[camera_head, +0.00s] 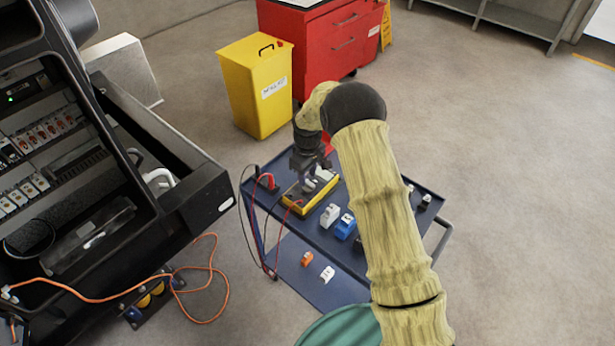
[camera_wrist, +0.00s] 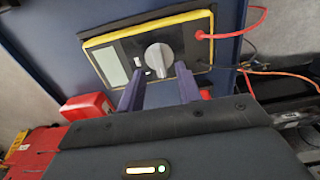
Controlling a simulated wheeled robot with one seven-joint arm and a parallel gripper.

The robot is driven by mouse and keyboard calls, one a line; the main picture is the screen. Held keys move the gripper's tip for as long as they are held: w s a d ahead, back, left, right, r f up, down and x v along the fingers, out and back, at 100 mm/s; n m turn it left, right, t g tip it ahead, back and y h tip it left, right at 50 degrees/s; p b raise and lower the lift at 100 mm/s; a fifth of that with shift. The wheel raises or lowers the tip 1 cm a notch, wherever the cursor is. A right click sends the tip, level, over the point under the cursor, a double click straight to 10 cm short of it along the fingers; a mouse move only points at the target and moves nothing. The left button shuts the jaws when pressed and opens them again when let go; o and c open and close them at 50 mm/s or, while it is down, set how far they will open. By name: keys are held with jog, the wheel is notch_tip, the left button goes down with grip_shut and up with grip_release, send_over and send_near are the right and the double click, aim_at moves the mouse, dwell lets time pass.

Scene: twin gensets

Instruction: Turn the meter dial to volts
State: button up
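The meter (camera_wrist: 122,37) has a yellow rim and a dark face, with a pale screen and a round grey dial (camera_wrist: 158,58). In the head view the meter (camera_head: 296,205) lies on the blue cart, partly hidden by my gripper. My gripper (camera_head: 308,165) is above it. In the wrist view my gripper's two purple fingers (camera_wrist: 159,90) are apart, with the dial showing between and just beyond their tips. No contact with the dial is clear. The dial's marks are too small to read. A red lead (camera_wrist: 225,36) is plugged into the meter.
The blue cart (camera_head: 375,222) also carries white and blue blocks (camera_head: 345,226). A red block (camera_wrist: 88,107) is near the meter. An open black cabinet (camera_head: 190,185) stands left, with an orange cable (camera_head: 212,290) on the floor. A yellow bin (camera_head: 258,90) and red tool chest stand behind.

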aim_at(309, 185)
jog(key=shift+f, duration=1.2)
jog(key=shift+c, duration=0.2)
grip_shut()
